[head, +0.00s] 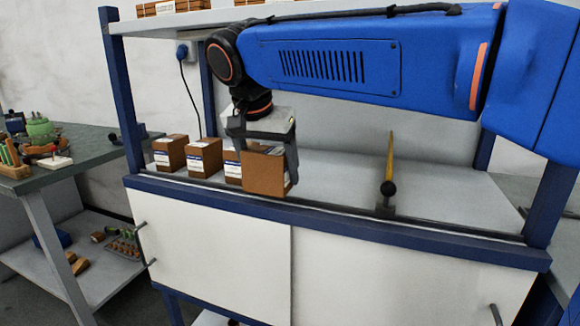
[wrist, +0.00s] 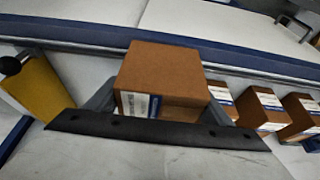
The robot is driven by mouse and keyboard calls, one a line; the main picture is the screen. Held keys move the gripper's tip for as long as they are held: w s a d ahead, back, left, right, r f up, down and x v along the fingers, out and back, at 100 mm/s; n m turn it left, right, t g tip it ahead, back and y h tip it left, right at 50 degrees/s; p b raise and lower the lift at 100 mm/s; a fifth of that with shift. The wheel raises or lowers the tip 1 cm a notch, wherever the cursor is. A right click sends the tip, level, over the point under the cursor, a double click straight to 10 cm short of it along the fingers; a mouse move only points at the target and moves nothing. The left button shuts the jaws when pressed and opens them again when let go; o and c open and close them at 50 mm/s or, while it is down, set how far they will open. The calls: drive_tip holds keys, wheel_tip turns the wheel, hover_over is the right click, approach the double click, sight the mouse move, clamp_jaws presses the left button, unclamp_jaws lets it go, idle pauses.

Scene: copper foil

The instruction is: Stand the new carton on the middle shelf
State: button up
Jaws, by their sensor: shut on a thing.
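My gripper (head: 262,160) is shut on a brown carton (head: 264,175) near the front edge of the middle shelf (head: 340,190). The held carton (wrist: 160,75) is upright between the fingers in the wrist view, with a white and blue label facing the gripper side. Whether its base touches the shelf I cannot tell. Several like cartons stand in a row to its left in the head view, such as this end carton (head: 170,153). The nearest one (head: 232,168) is partly hidden behind the held carton.
A yellow upright divider (head: 390,160) with a black knob stands on the shelf to the right of my gripper. The shelf between them is clear. A blue front rail (head: 340,233) runs above white sliding doors. A workbench (head: 80,155) stands at the left.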

drive_tip(key=w+d, duration=0.1)
drive_tip(key=w, duration=0.2)
drive_tip(key=w+d, duration=0.1)
drive_tip(key=w, duration=0.2)
drive_tip(key=w+d, duration=0.1)
drive_tip(key=w, duration=0.3)
drive_tip(key=shift+d, duration=0.35)
drive_tip(key=shift+f, duration=1.75)
drive_tip(key=o, duration=1.3)
drive_tip(key=shift+f, duration=0.1)
